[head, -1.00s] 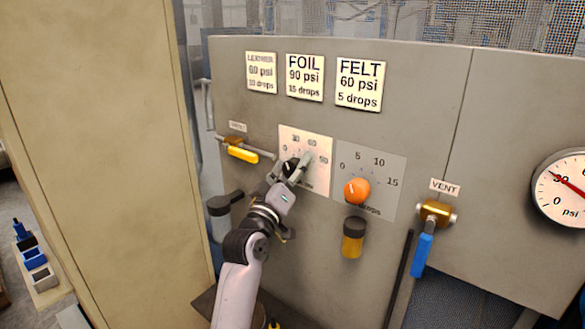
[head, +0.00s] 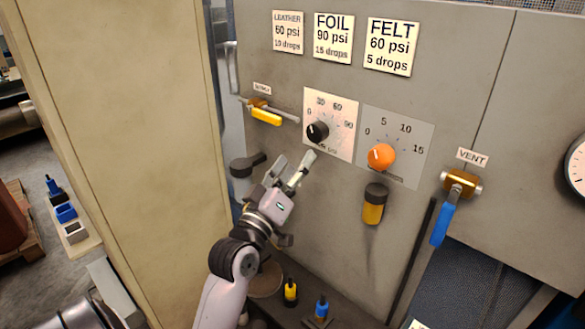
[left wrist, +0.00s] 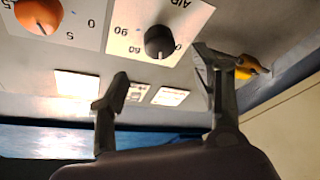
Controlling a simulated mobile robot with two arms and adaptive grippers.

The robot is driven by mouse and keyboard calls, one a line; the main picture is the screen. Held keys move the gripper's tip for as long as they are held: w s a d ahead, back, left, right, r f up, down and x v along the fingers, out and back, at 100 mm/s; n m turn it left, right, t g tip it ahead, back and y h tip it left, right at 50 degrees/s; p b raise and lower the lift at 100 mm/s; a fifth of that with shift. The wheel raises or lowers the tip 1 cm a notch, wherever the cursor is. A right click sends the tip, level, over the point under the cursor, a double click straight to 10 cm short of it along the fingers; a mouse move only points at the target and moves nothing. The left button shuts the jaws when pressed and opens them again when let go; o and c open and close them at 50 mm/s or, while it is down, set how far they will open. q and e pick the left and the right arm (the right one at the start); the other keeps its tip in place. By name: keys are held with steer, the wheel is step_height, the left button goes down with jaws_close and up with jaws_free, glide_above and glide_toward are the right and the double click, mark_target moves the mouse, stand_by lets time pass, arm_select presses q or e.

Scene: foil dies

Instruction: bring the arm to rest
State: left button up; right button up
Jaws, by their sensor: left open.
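My left gripper (head: 293,170) is open and empty in the head view, below and a little left of the black knob (head: 318,132), apart from it. The black knob sits on a white dial plate marked from 0 to 90; I cannot tell its exact setting. In the left wrist view the open fingers (left wrist: 161,65) show with nothing between them, and the black knob (left wrist: 160,41) shows beyond them. My right gripper is not in view.
The panel carries an orange knob (head: 382,157), a yellow-handled valve (head: 266,116), a blue vent lever (head: 443,222) and a yellow-and-black cup (head: 373,204). A beige cabinet side (head: 140,130) stands close at the left. Yellow (head: 290,290) and blue (head: 321,306) handled items stand below.

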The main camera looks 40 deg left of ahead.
arm_select(q)
steer(key=shift+s+f, duration=0.1)
steer(key=shift+s, duration=0.3)
